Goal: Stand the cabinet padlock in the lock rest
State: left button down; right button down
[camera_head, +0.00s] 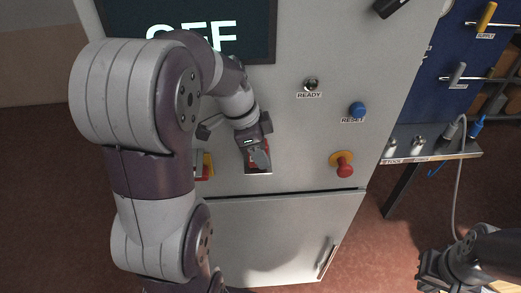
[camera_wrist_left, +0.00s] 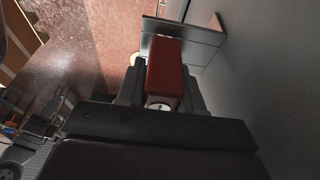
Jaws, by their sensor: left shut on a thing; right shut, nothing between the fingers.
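The red padlock (camera_wrist_left: 165,72) is between the fingers of my left gripper (camera_wrist_left: 160,92), which is shut on it. In the head view my left gripper (camera_head: 258,155) is at the front of the grey cabinet, and only a little red of the padlock shows beside it. The lock rest (camera_wrist_left: 202,42) appears as a small grey metal ledge on the cabinet face, just beyond the padlock in the wrist view. I cannot tell whether padlock and rest touch. My right gripper (camera_head: 428,272) is shut and empty at the lower right, away from the cabinet.
The cabinet front (camera_head: 300,135) carries a dark OFF screen (camera_head: 190,25), a blue reset button (camera_head: 357,109), a red knob (camera_head: 343,164) and a red-yellow switch (camera_head: 205,167), partly behind my left arm. A tool shelf (camera_head: 430,143) stands at the right.

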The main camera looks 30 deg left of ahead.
dwell(0.3)
pick_arm(q)
jog(key=shift+s+f+b, duration=0.1)
jog(key=shift+f+b, duration=0.25)
jog(key=shift+b, duration=0.05)
dwell(0.5)
jog(key=c, duration=0.6)
grip_release()
jog(key=shift+c, duration=0.2)
jog(key=v, duration=0.2)
jog(key=shift+r, duration=0.3)
jog(key=p+v, duration=1)
jog(key=shift+p, duration=0.35)
